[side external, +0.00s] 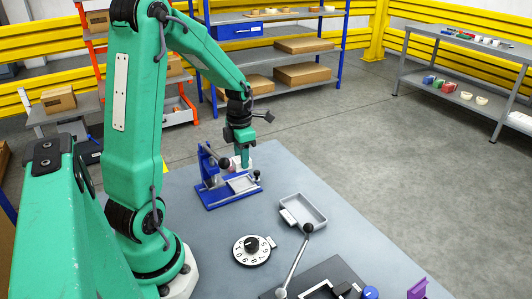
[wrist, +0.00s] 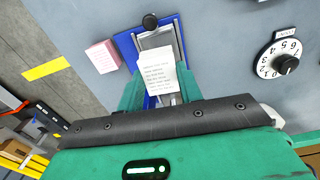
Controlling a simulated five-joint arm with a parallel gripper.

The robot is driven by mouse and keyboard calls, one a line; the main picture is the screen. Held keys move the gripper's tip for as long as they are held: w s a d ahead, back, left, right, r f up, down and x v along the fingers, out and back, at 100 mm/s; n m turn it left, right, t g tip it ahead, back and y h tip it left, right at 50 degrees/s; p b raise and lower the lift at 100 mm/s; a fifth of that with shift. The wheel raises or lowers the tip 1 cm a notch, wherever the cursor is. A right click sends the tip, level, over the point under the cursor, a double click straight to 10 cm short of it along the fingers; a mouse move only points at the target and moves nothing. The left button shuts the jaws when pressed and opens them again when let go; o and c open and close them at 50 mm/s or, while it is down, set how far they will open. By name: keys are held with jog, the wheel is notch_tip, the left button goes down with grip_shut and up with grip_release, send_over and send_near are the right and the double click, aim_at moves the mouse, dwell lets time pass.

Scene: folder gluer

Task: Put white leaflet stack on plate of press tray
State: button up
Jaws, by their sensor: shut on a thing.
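My gripper (side external: 241,150) is shut on the white leaflet stack (wrist: 157,72), which has lines of print on its face. In the wrist view the stack sits between my green fingers (wrist: 159,90). The blue press (side external: 215,192) stands on the table under my gripper. Its grey tray plate (side external: 242,184) shows in the side view, and also in the wrist view (wrist: 153,40) beyond the stack, which covers part of it. The stack looks to be above the plate; I cannot tell whether it touches it.
A pink leaflet stack (wrist: 103,55) lies left of the press in the wrist view. A numbered dial (side external: 252,250), a grey open tray (side external: 303,211) and a lever (side external: 294,262) are nearer the camera. Bare table lies right of the press.

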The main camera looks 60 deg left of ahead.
aim_at(242, 184)
jog(key=shift+s+n, duration=0.15)
jog(key=shift+n, duration=0.25)
jog(key=shift+f, duration=0.25)
jog(key=shift+f, duration=2.8)
jog(key=o, duration=1)
jog(key=shift+o, duration=0.2)
jog(key=shift+r, duration=0.1)
